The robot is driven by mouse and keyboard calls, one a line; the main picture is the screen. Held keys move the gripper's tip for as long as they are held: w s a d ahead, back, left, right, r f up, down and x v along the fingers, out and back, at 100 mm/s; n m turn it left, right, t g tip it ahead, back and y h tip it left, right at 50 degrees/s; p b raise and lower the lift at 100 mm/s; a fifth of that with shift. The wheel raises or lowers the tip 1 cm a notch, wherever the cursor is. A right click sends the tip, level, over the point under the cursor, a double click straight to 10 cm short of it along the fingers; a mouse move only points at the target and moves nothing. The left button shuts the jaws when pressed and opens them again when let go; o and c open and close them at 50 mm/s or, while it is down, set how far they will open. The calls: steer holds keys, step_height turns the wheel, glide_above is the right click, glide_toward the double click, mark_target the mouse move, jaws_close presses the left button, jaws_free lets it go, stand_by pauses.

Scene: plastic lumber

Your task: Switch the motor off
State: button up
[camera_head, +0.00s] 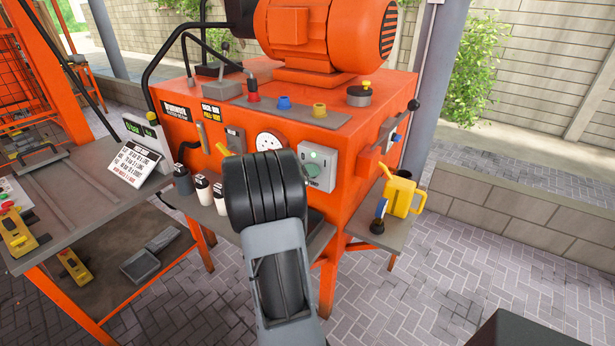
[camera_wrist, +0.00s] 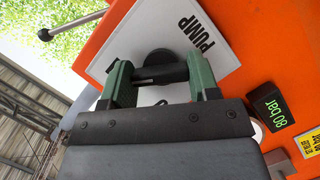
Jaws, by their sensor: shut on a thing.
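In the wrist view, my gripper (camera_wrist: 157,77) has its two green fingers at either end of a black rotary handle (camera_wrist: 158,60), shut on it. The handle sits on a white panel (camera_wrist: 120,50) labelled PUMP, on an orange face. In the head view my black and grey arm hides my fingers and the handle. The orange motor (camera_head: 288,25) stands on top of the orange machine (camera_head: 345,125). A grey control box (camera_head: 318,170) with a green button is on the machine's front, just right of my arm.
A green "80 bar" display (camera_wrist: 276,108) is close to my gripper in the wrist view. A yellow can (camera_head: 401,195) stands on a side shelf (camera_head: 372,235).

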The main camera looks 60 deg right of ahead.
steer(key=shift+f+b, duration=0.1)
steer(key=shift+b, duration=0.2)
steer(key=shift+f+n+g+h+b, duration=0.2)
steer(key=shift+n+g+h+b, duration=0.15)
steer(key=shift+n+b, duration=0.7)
steer(key=n+g+h+b, duration=0.1)
steer(key=n+b, duration=0.2)
steer(key=b, duration=0.1)
steer(key=shift+b, duration=0.4)
steer(key=n+b, duration=0.1)
steer(key=n, duration=0.1)
steer(key=n+h+b, duration=0.1)
steer(key=shift+n+g+h, duration=0.25)
steer(key=shift+n, duration=0.1)
steer(key=shift+r+n+h+b, duration=0.15)
steer(key=shift+n+h+b, duration=0.45)
steer(key=shift+n, duration=1.5)
steer(key=o, duration=0.9)
